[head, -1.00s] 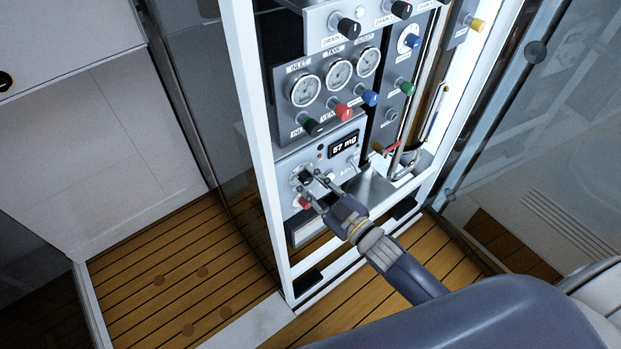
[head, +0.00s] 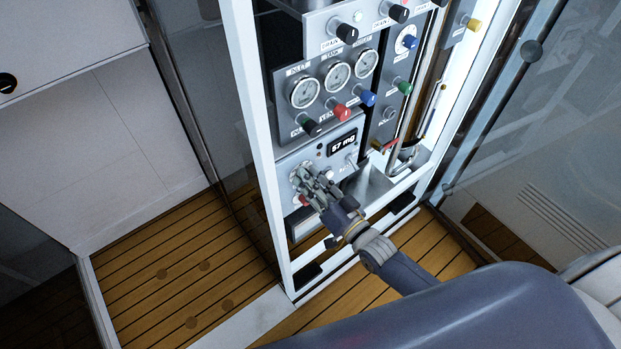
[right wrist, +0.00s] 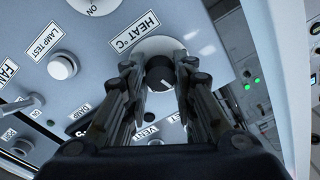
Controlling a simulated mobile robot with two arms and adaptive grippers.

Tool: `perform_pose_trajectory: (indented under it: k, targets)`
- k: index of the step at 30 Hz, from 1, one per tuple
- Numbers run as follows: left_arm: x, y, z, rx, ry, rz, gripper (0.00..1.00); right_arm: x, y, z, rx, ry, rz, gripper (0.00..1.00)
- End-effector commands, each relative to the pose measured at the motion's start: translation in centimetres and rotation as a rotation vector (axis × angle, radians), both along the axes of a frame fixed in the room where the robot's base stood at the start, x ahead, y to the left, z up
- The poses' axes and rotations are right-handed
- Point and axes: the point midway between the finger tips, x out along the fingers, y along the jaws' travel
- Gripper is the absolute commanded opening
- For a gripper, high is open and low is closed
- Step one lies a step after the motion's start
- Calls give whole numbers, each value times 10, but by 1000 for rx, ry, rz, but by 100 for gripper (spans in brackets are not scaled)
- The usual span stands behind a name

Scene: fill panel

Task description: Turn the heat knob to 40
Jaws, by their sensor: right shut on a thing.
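The heat knob (right wrist: 160,73) is a round black knob with a white pointer mark, on a pale round plate. The label beside it in the right wrist view reads HEAT °C. Its pointer points toward the lower right in that view; the scale numbers cannot be read. My right gripper (head: 309,178) has its two fingers on either side of the knob, shut on it, as the right wrist view also shows (right wrist: 158,78). In the head view the fingers hide most of the knob. My left gripper is not in view.
Higher up are three gauges (head: 338,77), a red knob (head: 341,113) and a blue knob (head: 367,98). A white frame post (head: 256,140) stands close on the left.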

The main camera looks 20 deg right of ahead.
Motion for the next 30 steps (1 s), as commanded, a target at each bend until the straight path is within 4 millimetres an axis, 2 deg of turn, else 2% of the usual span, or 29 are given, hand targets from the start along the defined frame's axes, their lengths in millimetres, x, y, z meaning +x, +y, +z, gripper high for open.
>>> perform_pose_trajectory:
  k: [12, 30]
  targets:
    - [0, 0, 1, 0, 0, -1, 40, 0, 0, -1, 201, 75, 1, 1]
    - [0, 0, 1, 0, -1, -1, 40, 0, 0, -1, 238, 89, 1, 1]
